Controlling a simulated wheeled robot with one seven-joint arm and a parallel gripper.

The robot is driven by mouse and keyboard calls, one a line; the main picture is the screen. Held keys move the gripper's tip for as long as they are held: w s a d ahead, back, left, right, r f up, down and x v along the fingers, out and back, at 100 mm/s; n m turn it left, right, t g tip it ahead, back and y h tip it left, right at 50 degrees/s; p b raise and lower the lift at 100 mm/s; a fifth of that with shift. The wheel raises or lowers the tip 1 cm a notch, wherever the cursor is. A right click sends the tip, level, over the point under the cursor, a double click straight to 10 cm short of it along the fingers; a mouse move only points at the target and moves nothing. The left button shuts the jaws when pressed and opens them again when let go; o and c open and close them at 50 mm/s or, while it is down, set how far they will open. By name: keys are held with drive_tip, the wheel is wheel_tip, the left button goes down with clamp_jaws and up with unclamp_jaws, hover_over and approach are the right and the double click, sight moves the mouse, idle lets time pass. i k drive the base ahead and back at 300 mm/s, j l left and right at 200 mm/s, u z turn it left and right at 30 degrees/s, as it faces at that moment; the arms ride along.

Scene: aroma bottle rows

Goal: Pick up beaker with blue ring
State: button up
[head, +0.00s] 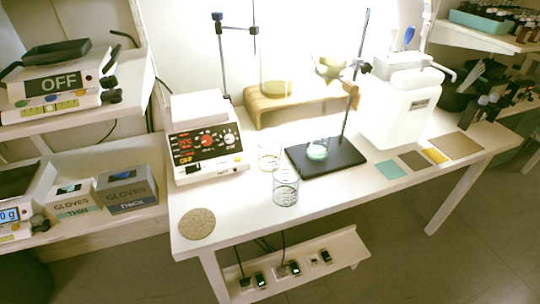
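A clear glass beaker (286,191) with dark markings stands upright near the front edge of the white table (330,190). A second, smaller clear beaker (269,158) stands just behind it to the left and looks slightly yellowish. Both stand apart from each other. A taller glass vessel (276,75) with yellowish contents stands on a wooden riser at the back. The picture is too small to tell which beaker bears a blue ring. My gripper is not in view.
A black stand base (338,160) with a rod and a green dish (317,151) is right of the beakers. A white device with dials (205,140) is to their left. A round cork mat (197,223) lies front left. The front middle of the table is clear.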

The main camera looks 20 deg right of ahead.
sight(318, 143)
drive_tip(key=i+l+u, duration=0.2)
drive_tip(key=u, duration=0.15)
drive_tip(key=i+l+u, duration=0.15)
drive_tip(key=l+u, duration=0.2)
drive_tip(key=i+l+u, duration=0.1)
drive_tip(key=l+u, duration=0.25)
